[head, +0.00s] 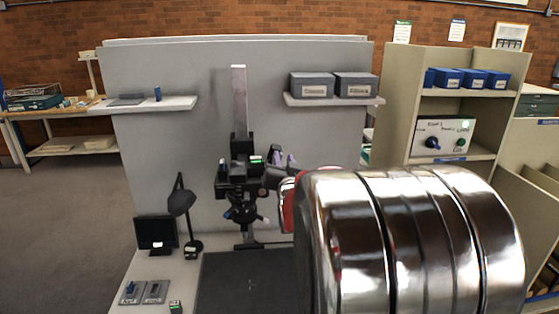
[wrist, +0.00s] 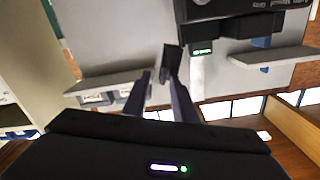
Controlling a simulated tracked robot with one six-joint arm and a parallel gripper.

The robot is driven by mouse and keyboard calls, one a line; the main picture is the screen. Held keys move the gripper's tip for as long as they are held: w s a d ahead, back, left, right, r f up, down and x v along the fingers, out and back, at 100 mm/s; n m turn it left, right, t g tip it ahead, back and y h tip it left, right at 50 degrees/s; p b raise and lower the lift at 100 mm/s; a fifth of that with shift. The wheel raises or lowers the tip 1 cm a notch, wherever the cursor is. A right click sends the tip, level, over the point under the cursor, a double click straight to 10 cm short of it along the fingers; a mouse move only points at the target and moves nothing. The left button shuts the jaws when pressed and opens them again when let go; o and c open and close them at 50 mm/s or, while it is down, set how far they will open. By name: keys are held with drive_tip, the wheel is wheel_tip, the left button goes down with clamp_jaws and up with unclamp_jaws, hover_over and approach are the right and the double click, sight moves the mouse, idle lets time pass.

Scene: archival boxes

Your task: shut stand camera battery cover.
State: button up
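The stand camera (head: 238,175) is a black body on a pale upright column, with a small green display on its right side. In the wrist view its dark body (wrist: 205,8) is at the top, cut by the frame, with the green display below. A small flap with a pale and a dark face, seemingly the battery cover (wrist: 165,70), stands out from the body. My gripper (wrist: 160,78) is open, its two fingers apart around the near end of the flap. Contact cannot be told. My gripper also shows right of the camera in the head view (head: 286,160).
A desk lamp (head: 181,200), a small monitor (head: 156,233) and two switch plates (head: 146,292) stand on the left of the bench. Wall shelves hold two grey boxes (head: 312,86) at right. A control panel (head: 443,136) sits in the right shelving. My shiny arm hides the bench's right side.

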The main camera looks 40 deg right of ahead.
drive_tip(key=shift+a, duration=0.1)
drive_tip(key=shift+w+a, duration=0.1)
drive_tip(key=c, duration=0.6)
clamp_jaws()
